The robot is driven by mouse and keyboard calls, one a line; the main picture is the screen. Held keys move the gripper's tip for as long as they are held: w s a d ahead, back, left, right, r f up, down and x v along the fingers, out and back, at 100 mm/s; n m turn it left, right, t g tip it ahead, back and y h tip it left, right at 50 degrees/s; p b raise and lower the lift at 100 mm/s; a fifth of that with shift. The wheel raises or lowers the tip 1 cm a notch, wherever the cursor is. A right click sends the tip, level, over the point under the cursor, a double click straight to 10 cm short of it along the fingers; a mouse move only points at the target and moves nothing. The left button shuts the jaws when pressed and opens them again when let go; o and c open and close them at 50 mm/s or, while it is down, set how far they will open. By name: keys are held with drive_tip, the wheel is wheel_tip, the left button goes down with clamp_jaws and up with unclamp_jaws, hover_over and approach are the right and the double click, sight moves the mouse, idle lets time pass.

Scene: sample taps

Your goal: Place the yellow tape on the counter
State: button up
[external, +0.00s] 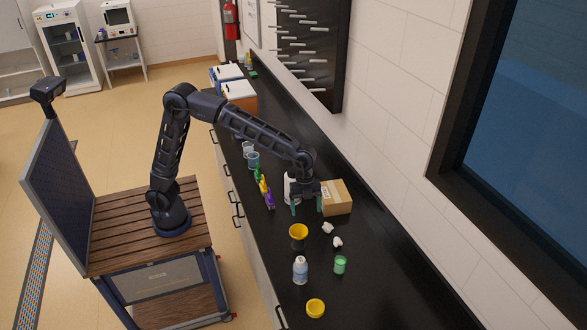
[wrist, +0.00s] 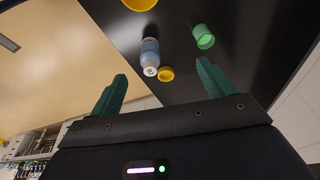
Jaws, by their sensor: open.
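A small round yellow item (external: 315,308), which looks like the yellow tape, lies on the black counter (external: 375,285) near the bottom of the external view. It also shows in the wrist view (wrist: 166,73), beyond the fingertips and beside the bottle. My gripper (external: 306,207) is open, with its green fingers pointing down over the counter in front of the cardboard box. Nothing shows between the fingers. The gripper is well apart from the yellow item.
A yellow funnel-like piece (external: 299,231), a white-and-blue bottle (external: 300,270) and a green cup (external: 340,264) stand between. A cardboard box (external: 338,198) and a white bottle (external: 290,188) are close to my gripper. White crumpled pieces (external: 328,228) lie nearby. The counter's right side is clear.

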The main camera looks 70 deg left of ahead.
drive_tip(key=s+a+r+n+t, duration=0.1)
drive_tip(key=s+a+r+n, duration=0.25)
drive_tip(key=a, duration=0.55)
drive_tip(key=s+a+r+n+t+y, duration=0.1)
drive_tip(key=s+a+r+n, duration=0.2)
drive_tip(key=a, duration=0.7)
drive_tip(key=s+a+r+n+t, duration=0.1)
drive_tip(key=s+a+r+n, duration=0.15)
drive_tip(key=s+a, duration=0.45)
drive_tip(key=s+a+f+n+t+y, duration=0.1)
drive_tip(key=s+a+f+n, duration=0.2)
drive_tip(key=s+a+n, duration=0.2)
drive_tip(key=s+a+f+n+t+y, duration=0.1)
drive_tip(key=s+a+f+n, duration=0.2)
drive_tip(key=s+a, duration=0.9)
drive_tip(key=a+n, duration=0.2)
drive_tip(key=n, duration=0.1)
drive_tip(key=shift+a, duration=0.3)
